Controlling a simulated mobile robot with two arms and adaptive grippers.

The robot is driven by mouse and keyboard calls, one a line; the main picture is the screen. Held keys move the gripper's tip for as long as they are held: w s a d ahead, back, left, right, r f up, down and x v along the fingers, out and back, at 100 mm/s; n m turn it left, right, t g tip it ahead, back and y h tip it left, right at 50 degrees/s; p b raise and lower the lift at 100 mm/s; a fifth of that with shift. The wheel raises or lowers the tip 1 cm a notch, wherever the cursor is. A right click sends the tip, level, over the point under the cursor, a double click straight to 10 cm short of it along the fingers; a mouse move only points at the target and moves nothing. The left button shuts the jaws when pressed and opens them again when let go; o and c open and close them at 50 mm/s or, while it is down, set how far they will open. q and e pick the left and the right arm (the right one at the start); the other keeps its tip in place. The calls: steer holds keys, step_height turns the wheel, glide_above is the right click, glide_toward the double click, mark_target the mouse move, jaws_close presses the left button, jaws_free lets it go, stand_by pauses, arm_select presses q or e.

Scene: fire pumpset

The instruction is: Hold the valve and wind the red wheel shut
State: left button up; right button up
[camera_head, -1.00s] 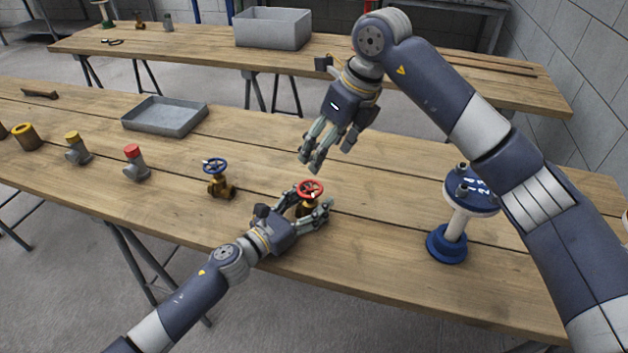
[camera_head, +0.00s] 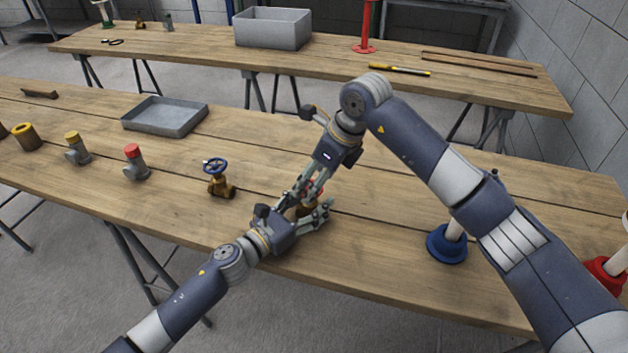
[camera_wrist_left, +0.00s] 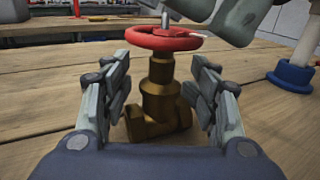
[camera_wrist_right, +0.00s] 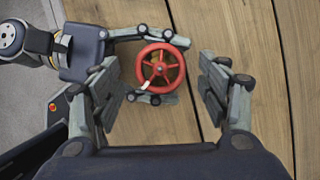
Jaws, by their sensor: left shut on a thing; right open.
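The brass valve (camera_wrist_left: 160,98) stands upright on the wooden bench, its red wheel (camera_wrist_right: 162,68) on top. My left gripper (camera_head: 312,212) is low beside the valve and shut on its brass body, one finger on each side in the left wrist view. My right gripper (camera_head: 308,190) is open and comes down from above. In the right wrist view the red wheel lies between its two spread fingers, with gaps to both. In the head view the wheel (camera_head: 313,185) is mostly hidden behind the right fingers.
A blue-wheeled brass valve (camera_head: 218,178) stands left of my grippers. Further left are red-capped (camera_head: 135,162) and yellow-capped (camera_head: 76,149) grey fittings and a shallow grey tray (camera_head: 165,117). A blue-based stand (camera_head: 447,245) is at the right, partly behind my right arm.

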steer(key=shift+w+a+f, duration=0.1)
steer(key=shift+a+f, duration=0.05)
steer(key=shift+f, duration=0.35)
steer(key=c, duration=1.1)
steer(key=shift+o, duration=0.2)
